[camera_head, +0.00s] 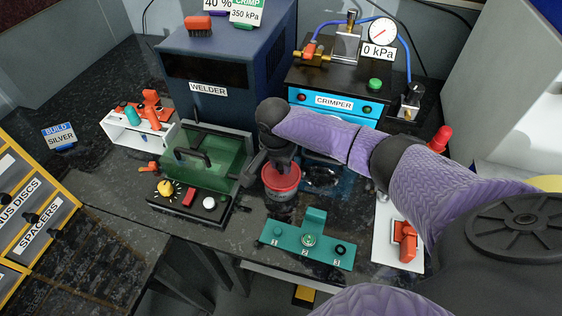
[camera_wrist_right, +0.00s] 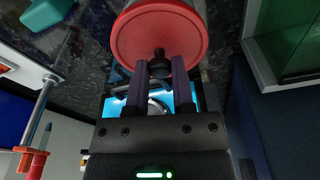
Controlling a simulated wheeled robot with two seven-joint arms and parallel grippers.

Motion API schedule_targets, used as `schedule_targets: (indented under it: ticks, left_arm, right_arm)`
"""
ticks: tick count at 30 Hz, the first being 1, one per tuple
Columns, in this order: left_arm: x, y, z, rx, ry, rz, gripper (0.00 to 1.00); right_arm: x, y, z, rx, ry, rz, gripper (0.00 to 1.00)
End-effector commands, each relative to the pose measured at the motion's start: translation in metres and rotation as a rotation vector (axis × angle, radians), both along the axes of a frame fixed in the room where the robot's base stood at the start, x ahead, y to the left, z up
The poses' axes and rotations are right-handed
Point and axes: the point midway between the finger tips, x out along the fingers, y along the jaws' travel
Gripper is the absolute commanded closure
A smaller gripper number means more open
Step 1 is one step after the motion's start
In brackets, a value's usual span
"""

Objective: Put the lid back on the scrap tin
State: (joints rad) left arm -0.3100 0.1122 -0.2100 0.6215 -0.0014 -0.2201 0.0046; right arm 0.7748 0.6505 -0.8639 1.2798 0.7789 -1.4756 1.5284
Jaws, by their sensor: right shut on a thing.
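The red round lid (camera_head: 281,177) is in the middle of the head view, under my right gripper (camera_head: 281,165). In the right wrist view the lid (camera_wrist_right: 158,28) fills the top middle, with a darker red rim. My right gripper (camera_wrist_right: 158,64) is shut on the lid's small black knob (camera_wrist_right: 158,54). A pale band, possibly the scrap tin (camera_head: 280,194), shows just below the lid in the head view. The gripper and lid hide most of it, and I cannot tell whether the lid touches it. My left gripper is not in view.
The green-windowed welder box (camera_head: 207,158) stands close left of the lid. A teal numbered fixture (camera_head: 309,240) lies in front. The crimper (camera_head: 335,101) is behind. A white panel with an orange tool (camera_head: 405,242) lies at right. Dark bench top shows between them.

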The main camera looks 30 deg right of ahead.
Motion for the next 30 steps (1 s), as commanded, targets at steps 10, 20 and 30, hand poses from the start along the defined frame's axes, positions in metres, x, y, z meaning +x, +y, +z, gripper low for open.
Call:
schedule_targets:
  ticks: [10,20,30]
  left_arm:
    - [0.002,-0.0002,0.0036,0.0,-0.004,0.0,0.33]
    - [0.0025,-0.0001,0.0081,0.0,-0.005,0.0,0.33]
    - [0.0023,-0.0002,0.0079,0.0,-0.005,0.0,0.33]
  right_arm:
    - [0.0002,0.0002,0.0012,0.001,-0.001,-0.001,1.0]
    - [0.0003,-0.0002,-0.0002,-0.001,-0.001,-0.001,1.0]
    - [0.0003,-0.0001,-0.0003,0.0,0.0,-0.001,0.45]
